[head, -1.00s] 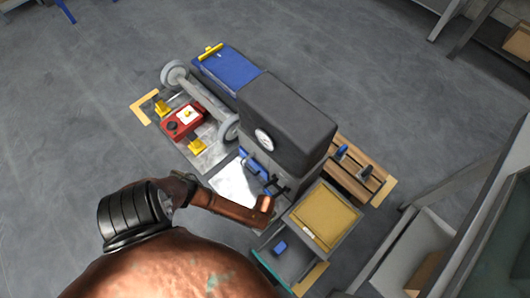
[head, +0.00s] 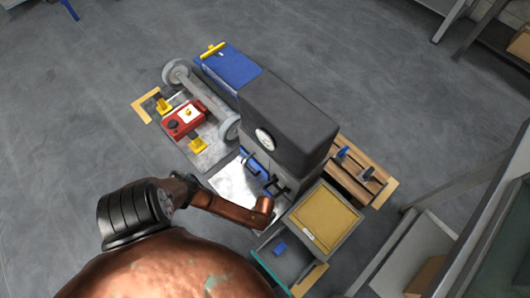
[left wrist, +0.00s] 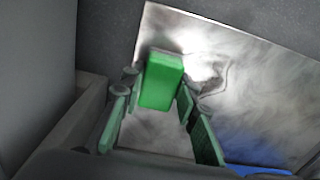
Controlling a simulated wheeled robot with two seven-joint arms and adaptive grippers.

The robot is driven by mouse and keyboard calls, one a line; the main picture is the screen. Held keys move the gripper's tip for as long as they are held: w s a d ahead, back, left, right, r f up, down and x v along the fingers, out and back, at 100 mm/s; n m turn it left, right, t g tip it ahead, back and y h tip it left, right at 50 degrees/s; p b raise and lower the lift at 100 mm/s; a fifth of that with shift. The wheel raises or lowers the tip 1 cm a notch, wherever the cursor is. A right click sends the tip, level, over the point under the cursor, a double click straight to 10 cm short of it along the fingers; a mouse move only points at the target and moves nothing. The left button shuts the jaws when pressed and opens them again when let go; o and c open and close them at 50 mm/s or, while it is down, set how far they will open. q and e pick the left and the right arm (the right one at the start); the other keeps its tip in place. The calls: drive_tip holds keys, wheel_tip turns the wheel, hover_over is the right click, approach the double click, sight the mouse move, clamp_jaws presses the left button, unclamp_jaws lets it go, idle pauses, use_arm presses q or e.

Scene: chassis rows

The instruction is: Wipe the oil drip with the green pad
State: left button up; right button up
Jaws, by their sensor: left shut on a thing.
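My left gripper (left wrist: 158,92) is shut on the green pad (left wrist: 161,82), a bright green block held between its green-lined fingers in the left wrist view. The pad is over a shiny metal plate (left wrist: 245,65); I cannot tell whether it touches it. A dark-edged smear (left wrist: 213,82), which looks like the oil drip, is on the plate just right of the pad and partly hidden by it. In the head view the plate (head: 232,187) lies in front of the dark machine, and my copper arm covers part of it. The pad cannot be made out there. My right gripper is not in view.
The dark machine (head: 287,118) with a round gauge rises behind the plate. A yellow-topped tray (head: 322,222) and an open drawer with a blue block (head: 279,248) are right of my arm. A red box (head: 185,118) and a blue case (head: 230,70) are further left.

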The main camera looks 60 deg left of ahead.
use_arm(q)
drive_tip(key=shift+f, duration=0.4)
